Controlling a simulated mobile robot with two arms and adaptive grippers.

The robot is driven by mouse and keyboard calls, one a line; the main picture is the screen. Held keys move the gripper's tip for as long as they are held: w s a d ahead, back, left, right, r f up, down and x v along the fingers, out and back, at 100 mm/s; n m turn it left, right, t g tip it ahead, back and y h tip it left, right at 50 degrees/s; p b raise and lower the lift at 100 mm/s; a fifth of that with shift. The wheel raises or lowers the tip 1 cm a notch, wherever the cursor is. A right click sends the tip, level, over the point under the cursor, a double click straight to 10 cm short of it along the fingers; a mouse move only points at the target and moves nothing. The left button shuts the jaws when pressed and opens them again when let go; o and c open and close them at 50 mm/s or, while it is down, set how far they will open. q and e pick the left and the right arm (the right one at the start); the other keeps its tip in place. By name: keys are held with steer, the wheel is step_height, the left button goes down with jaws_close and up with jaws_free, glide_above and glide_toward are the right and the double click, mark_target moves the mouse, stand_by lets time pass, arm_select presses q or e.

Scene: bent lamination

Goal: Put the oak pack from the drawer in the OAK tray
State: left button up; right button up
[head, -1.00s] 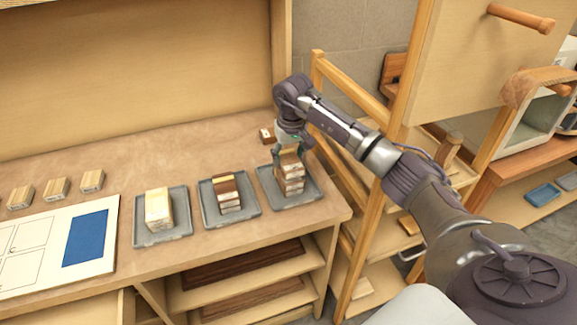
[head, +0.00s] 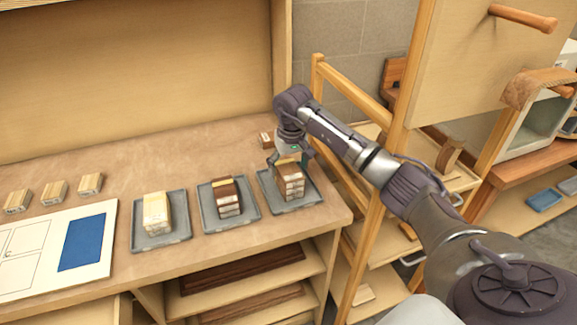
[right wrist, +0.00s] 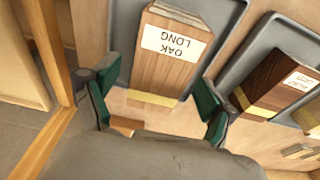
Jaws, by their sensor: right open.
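The oak pack (right wrist: 170,62), a light brown wooden block with a yellow band and a label reading "OAK LONG", lies on top of the stack in the grey right-hand tray (head: 314,196). It also shows in the head view (head: 288,168). The same tray shows in the right wrist view (right wrist: 228,14); no tray label is readable. My right gripper (head: 289,156) is open, its green fingers on either side of the pack's banded end, apart from it. My left gripper is out of view.
A middle tray (head: 250,206) holds dark packs (head: 228,194) and a left tray (head: 142,236) holds pale packs (head: 157,212). A small block (head: 265,139) lies behind the right tray. A wooden rack (head: 366,215) stands close to the bench's right edge.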

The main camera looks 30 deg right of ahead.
mark_target(291, 172)
step_height(291, 172, up, 12)
steer(key=s+b, duration=0.1)
steer(key=shift+s+a+b, duration=0.2)
steer(key=shift+s+b, duration=0.2)
stand_by(0.3)
